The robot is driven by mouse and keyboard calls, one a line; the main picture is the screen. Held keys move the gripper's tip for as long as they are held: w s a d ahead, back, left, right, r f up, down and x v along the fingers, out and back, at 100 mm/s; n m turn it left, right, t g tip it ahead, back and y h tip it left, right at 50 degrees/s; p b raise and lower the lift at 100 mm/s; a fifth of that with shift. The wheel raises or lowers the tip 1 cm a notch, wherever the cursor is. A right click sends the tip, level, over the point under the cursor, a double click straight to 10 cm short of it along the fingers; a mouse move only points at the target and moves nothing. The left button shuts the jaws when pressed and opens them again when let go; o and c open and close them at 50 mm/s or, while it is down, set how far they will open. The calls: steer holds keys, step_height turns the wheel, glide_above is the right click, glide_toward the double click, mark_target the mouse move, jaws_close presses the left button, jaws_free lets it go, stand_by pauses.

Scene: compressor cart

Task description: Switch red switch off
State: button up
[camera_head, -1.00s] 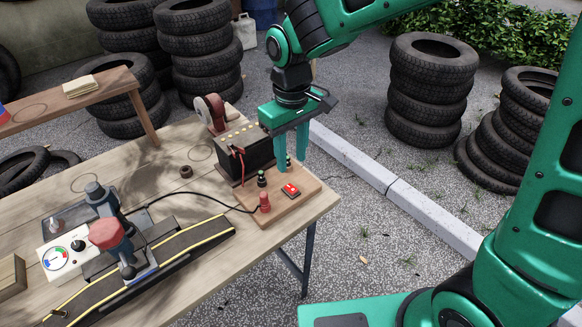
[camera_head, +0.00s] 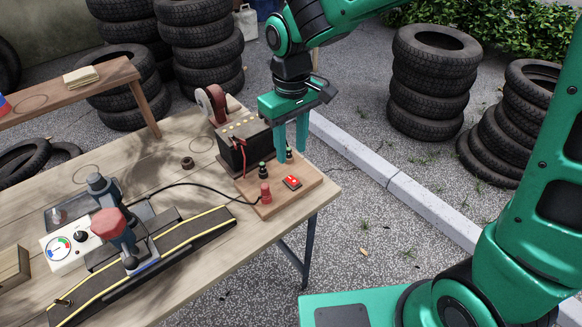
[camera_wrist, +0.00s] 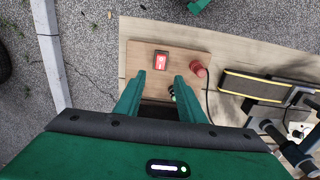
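The red switch (camera_head: 292,182) is a small red rocker in a dark frame on a wooden board (camera_head: 268,205) at the table's right corner. In the wrist view the switch (camera_wrist: 161,62) lies ahead of the fingertips, near the board's outer edge. My gripper (camera_head: 291,160) is above the board beside the black battery, with its green fingers pointing down. In the wrist view the fingers of my gripper (camera_wrist: 156,82) stand apart with nothing between the tips. The fingers are not touching the switch as far as I can see.
A black battery (camera_head: 243,150) with red leads stands behind the board. A red plug (camera_head: 265,193) with a black cable and dark green-topped posts (camera_head: 262,170) are close to the switch. A pump with a gauge (camera_head: 68,245) is at left. Tyre stacks (camera_head: 433,85) stand beyond the table.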

mark_target(291, 179)
step_height(291, 179, down, 9)
steer(key=shift+f, duration=0.15)
stand_by(0.4)
